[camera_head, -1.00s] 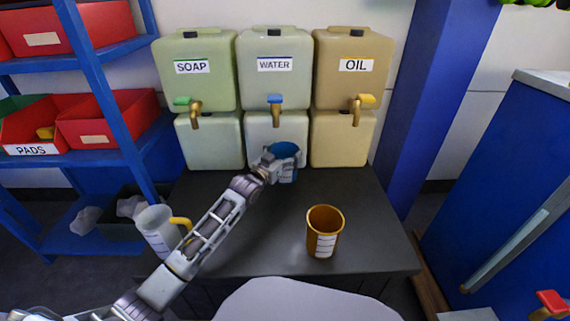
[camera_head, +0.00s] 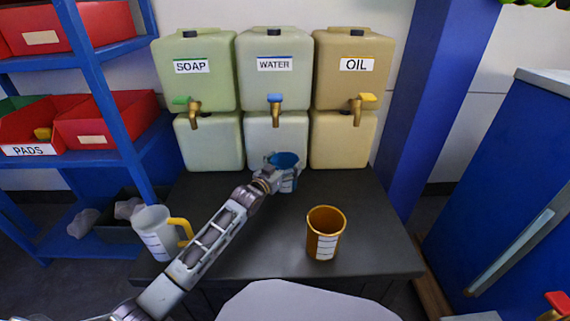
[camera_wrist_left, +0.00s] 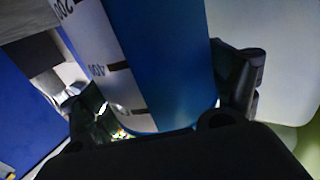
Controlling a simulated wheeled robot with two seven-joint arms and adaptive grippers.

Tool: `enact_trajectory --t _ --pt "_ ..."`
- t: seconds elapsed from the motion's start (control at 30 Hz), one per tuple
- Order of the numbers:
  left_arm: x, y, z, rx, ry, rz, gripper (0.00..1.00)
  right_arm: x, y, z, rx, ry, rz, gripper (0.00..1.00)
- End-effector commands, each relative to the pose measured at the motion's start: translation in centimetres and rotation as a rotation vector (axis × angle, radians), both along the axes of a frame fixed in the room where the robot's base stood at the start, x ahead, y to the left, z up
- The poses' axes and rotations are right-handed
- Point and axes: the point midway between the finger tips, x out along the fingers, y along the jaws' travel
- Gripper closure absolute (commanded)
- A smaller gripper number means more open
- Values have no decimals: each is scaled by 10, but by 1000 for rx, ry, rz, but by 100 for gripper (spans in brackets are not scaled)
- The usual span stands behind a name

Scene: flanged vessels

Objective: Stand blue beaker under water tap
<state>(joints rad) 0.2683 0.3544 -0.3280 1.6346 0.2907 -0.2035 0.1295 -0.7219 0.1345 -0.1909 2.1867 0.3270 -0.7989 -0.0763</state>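The blue beaker (camera_head: 287,181) is upright at the back of the dark table, below the water tap (camera_head: 275,109). Its open blue rim faces up, with a gap under the spout. My left gripper (camera_head: 270,178) is at the beaker's near left side. In the left wrist view the beaker (camera_wrist_left: 165,60), with its white graduated label, lies between the two fingers (camera_wrist_left: 165,100), which close against its sides. Whether its base touches the table is hard to tell. My right gripper is out of view.
The soap tank (camera_head: 195,75), water tank (camera_head: 299,75) and oil tank (camera_head: 377,85) stand along the back. An orange beaker (camera_head: 323,243) stands at front right, a white jug (camera_head: 153,238) with yellow handle at left. The table (camera_head: 370,220) is clear at right.

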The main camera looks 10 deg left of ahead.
Motion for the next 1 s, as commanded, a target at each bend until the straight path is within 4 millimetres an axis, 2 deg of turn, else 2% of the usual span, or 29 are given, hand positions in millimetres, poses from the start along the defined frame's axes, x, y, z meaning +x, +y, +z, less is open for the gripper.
enact_trajectory --t 0.57,1.0 --pt "0 0 3 0 0 0 0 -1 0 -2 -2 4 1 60" --pt "-26 8 3 1 2 0 0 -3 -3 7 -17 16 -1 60"
